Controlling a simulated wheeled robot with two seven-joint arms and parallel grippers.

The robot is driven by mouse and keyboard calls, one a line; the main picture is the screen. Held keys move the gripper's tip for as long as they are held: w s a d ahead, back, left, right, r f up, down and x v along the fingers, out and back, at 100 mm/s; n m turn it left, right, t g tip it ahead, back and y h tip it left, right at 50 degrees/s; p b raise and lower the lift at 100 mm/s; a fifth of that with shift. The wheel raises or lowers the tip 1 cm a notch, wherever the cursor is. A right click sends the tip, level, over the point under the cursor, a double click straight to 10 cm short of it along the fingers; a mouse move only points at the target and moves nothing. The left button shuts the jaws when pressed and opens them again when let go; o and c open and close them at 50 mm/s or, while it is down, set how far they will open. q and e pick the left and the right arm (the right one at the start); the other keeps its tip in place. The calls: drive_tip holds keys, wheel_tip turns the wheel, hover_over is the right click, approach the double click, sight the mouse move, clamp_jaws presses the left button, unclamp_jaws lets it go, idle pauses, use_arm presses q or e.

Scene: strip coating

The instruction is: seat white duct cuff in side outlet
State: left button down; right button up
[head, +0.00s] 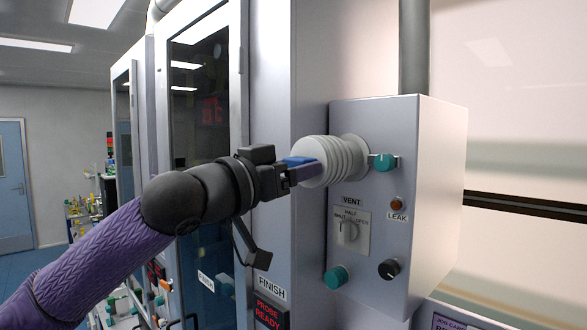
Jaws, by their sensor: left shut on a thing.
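The white duct cuff (343,162) is a ribbed, round piece against the front face of the grey control box (440,190), near its upper left. My left gripper (305,170) is shut on the cuff's near left side. The cuff's far end meets a pale round collar on the box face, which looks like the side outlet (360,150). The cuff hides most of this outlet, so I cannot tell how deep it sits. My right gripper is not in view.
A teal knob (384,161) sits close right of the cuff. A tall cabinet with a dark glass door (200,100) stands to the left.

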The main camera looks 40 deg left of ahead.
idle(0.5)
use_arm(q)
drive_tip(key=shift+w+a+r+y, duration=0.1)
drive_tip(key=shift+w+a+y, duration=0.2)
drive_tip(key=shift+w, duration=0.35)
drive_tip(key=shift+s+n+b, duration=0.3)
drive_tip(key=shift+s+b, duration=0.25)
drive_tip(key=shift+b, duration=0.3)
drive_tip(key=shift+s+d, duration=0.1)
drive_tip(key=shift+d, duration=0.2)
